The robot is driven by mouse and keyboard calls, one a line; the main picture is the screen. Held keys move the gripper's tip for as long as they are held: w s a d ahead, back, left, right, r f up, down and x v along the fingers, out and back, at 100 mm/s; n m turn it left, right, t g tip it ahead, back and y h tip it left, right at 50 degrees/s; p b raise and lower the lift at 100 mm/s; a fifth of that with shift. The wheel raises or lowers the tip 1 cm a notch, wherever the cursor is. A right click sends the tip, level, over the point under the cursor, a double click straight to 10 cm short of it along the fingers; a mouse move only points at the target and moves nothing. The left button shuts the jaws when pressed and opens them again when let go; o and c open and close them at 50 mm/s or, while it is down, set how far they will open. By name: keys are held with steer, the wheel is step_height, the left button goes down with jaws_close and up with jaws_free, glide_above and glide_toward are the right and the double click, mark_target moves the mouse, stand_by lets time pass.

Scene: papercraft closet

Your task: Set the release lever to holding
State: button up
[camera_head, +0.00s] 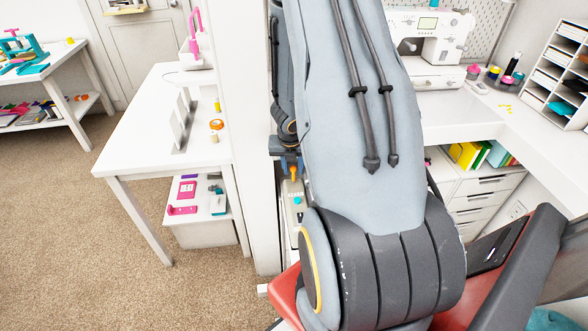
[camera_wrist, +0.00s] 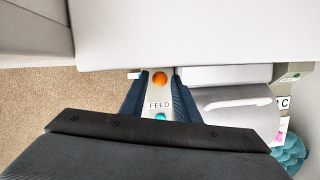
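In the wrist view, my gripper (camera_wrist: 158,88) points at a narrow pale panel (camera_wrist: 159,96) marked FEED. Its two dark blue fingers stand apart, one on each side of the panel. An orange round knob (camera_wrist: 160,79) shows between the fingertips, and I cannot tell whether the fingers touch it. It may be the release lever's end, but no lever label is readable. A teal button (camera_wrist: 160,117) sits below the word FEED, partly cut off by my gripper's body. In the head view, my arm hides most of the machine (camera_head: 293,205).
A white worktop (camera_wrist: 190,35) spans the top of the wrist view, close above the panel. A grey cover with a white handle (camera_wrist: 238,104) is to the right. In the head view, a white table (camera_head: 150,125) stands left of a white upright panel (camera_head: 254,130).

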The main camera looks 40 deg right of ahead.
mark_target(293, 168)
steer(key=shift+p+v, duration=1.35)
steer(key=shift+v, duration=1.15)
